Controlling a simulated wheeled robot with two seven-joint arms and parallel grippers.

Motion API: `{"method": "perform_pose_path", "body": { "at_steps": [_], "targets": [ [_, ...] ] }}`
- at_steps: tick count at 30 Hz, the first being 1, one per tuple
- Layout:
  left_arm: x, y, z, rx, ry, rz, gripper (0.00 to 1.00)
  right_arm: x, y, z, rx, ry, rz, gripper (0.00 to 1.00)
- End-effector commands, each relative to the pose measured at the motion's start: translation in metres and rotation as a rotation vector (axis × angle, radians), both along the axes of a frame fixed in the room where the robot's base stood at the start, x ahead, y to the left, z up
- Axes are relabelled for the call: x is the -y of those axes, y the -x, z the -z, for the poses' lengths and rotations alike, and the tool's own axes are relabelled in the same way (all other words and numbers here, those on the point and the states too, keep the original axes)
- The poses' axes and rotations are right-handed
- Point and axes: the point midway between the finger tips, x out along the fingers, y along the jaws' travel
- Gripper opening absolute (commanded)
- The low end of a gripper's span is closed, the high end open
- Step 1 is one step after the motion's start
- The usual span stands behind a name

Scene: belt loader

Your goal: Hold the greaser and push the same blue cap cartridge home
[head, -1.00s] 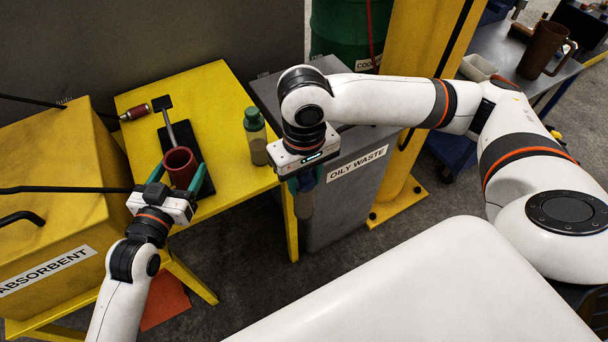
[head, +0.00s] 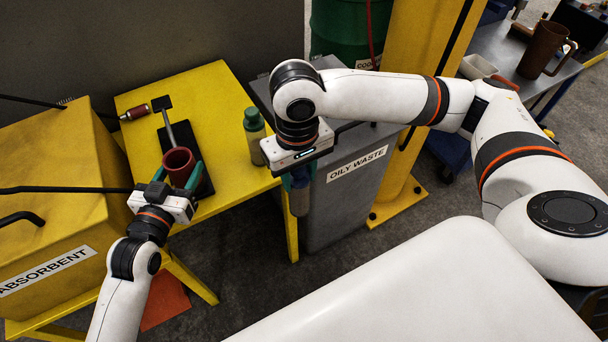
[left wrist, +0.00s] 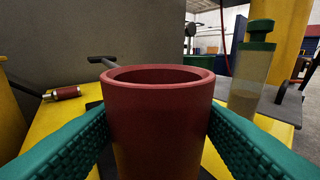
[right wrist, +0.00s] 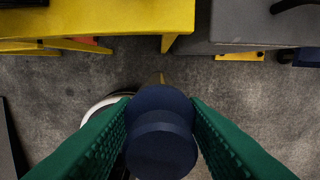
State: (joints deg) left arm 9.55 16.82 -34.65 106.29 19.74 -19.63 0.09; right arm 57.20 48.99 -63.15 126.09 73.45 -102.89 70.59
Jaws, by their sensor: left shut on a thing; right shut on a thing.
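The greaser, a dark red open-topped barrel (head: 178,160) with a lever on a black base, stands on the yellow table. My left gripper (head: 175,176) is shut around the barrel; in the left wrist view the barrel (left wrist: 160,120) sits between both green fingers, rim up. My right gripper (head: 299,180) is shut on the blue cap cartridge (head: 300,203), a greyish tube hanging below the fingers. In the right wrist view its dark blue cap (right wrist: 160,135) shows between the green fingers. The cartridge is right of the table's front edge, over the floor, apart from the greaser.
A green-capped bottle (head: 254,136) stands on the yellow table (head: 215,100) between the greaser and my right gripper. A small red cylinder (head: 135,113) lies at the back left. The grey oily waste bin (head: 345,200) is close beside my right gripper. A yellow absorbent bin (head: 60,190) stands left.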

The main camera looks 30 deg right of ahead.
Motion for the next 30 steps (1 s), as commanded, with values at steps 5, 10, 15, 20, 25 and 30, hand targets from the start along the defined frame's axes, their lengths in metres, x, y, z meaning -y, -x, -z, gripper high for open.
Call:
{"method": "perform_pose_path", "body": {
  "at_steps": [5, 10, 15, 20, 25, 30],
  "targets": [
    [0.0, 0.0, 0.0, 0.001, -0.001, 0.0, 0.4, -0.038, -0.041, -0.038, 0.009, -0.008, 0.019, 0.07],
    [0.0, 0.0, 0.0, 0.001, -0.001, 0.0, 0.4, -0.086, -0.079, -0.093, 0.007, -0.006, 0.047, 0.07],
    [0.0, 0.0, 0.0, 0.001, -0.001, -0.001, 0.4, -0.127, -0.109, -0.137, 0.001, -0.002, 0.062, 0.07],
    [0.0, 0.0, 0.0, 0.001, -0.001, -0.001, 0.4, -0.157, -0.136, -0.166, 0.007, -0.001, 0.046, 0.07],
    [0.0, 0.0, 0.0, 0.0, 0.0, 0.0, 0.4, -0.177, -0.149, -0.191, 0.006, 0.0, 0.047, 0.07],
    [0.0, 0.0, 0.0, 0.0, 0.0, 0.0, 0.4, -0.184, -0.152, -0.201, 0.003, -0.001, 0.05, 0.07]
  ]
}}
